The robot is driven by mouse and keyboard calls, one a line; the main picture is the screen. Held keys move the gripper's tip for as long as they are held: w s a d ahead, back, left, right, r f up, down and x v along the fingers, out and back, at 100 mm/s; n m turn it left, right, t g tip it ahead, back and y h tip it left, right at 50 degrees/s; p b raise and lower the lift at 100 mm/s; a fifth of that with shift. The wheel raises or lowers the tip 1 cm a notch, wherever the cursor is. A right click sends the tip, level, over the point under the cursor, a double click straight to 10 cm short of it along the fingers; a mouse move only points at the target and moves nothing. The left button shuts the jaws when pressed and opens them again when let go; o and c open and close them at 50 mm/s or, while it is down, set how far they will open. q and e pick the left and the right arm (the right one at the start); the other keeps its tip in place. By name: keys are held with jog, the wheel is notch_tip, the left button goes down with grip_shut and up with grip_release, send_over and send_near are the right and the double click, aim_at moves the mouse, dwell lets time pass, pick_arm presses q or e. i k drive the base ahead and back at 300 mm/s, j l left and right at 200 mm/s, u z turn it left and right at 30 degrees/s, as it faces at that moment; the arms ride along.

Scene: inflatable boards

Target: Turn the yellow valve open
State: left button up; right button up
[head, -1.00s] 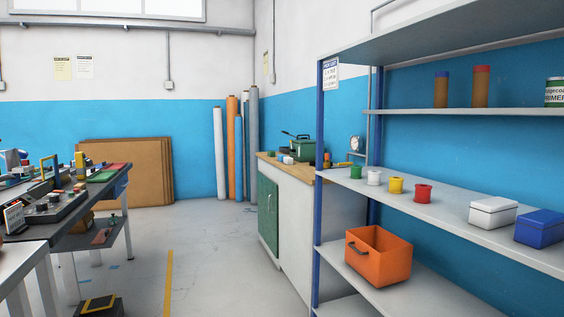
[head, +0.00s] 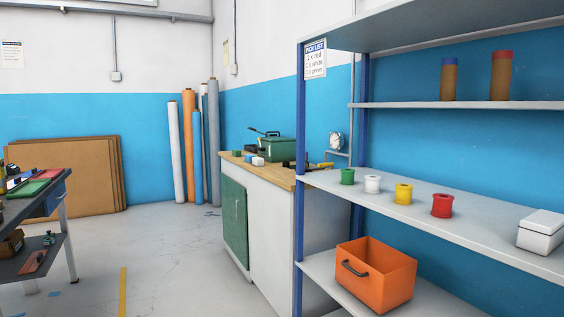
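I see nothing that is clearly a valve. A small yellow spool-like piece (head: 403,194) stands on the middle shelf at the right, between a white one (head: 372,184) and a red one (head: 441,205). A green one (head: 347,176) stands at the left end of this row. I cannot tell whether the yellow piece is a valve. Neither of my grippers is in view.
A shelf rack with blue posts (head: 299,180) fills the right side, with an orange bin (head: 375,275) low down. A cabinet with a green door (head: 234,220) stands behind it. A workbench (head: 50,205) is at the left edge. Open floor (head: 170,265) lies between.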

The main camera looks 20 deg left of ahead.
aim_at(331, 164)
jog(key=i+j+u, duration=0.1)
jog(key=i+j, duration=0.25)
jog(key=j, duration=0.15)
jog(key=i+j, duration=0.4)
jog(key=j+z, duration=0.2)
jog(key=z, duration=0.25)
jog(key=i+j+z, duration=0.1)
jog(key=j+z, duration=0.15)
jog(key=z, duration=0.15)
jog(key=j+z, duration=0.25)
jog(key=z, duration=0.2)
